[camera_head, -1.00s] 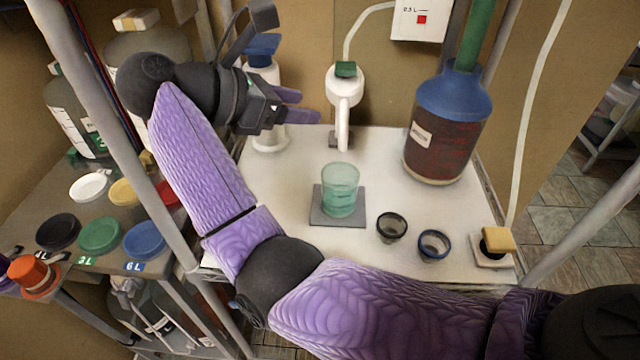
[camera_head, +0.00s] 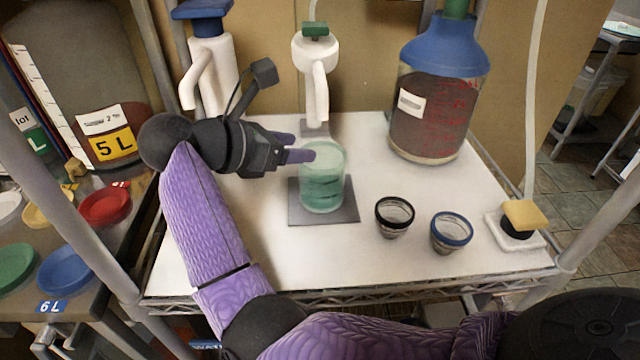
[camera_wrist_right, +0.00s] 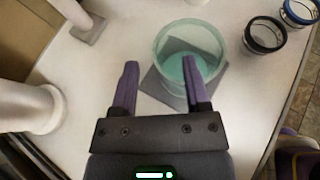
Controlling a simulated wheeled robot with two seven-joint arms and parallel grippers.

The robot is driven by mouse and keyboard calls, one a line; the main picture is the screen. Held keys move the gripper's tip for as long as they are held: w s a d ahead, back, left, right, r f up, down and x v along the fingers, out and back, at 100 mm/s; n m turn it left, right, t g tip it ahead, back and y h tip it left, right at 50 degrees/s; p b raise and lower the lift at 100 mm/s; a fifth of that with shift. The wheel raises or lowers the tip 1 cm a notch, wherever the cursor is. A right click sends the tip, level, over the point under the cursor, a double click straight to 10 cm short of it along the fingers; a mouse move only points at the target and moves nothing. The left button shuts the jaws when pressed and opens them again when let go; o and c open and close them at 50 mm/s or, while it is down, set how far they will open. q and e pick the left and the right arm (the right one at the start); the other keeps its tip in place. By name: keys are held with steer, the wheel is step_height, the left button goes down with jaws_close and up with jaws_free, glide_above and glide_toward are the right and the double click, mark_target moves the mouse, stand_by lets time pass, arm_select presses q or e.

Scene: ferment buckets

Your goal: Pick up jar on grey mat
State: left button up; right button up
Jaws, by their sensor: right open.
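The jar (camera_head: 324,190) is a translucent green cylinder standing upright on the grey mat (camera_head: 346,214), on the white table top. My right gripper (camera_head: 300,147) is open and empty, at the jar's left side near its upper part. One fingertip overlaps the jar's left edge in the head view. In the right wrist view, the jar (camera_wrist_right: 205,42) lies beyond and to the right of the middle of the open jaws (camera_wrist_right: 160,76). The right finger overlaps the jar there and the left finger is clear of it. I cannot tell whether they touch. My left gripper is not in view.
Two small cups, one black-rimmed (camera_head: 394,218) and one blue-rimmed (camera_head: 451,233), stand right of the mat. A large dark bottle (camera_head: 432,110) stands behind. White taps (camera_head: 313,75) are at the back. A yellow-topped block (camera_head: 524,216) is at the right edge.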

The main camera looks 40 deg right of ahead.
mark_target(317, 148)
steer(key=x, duration=0.3)
steer(key=shift+d+f, duration=0.25)
steer(key=shift+d, duration=0.05)
jaws_close()
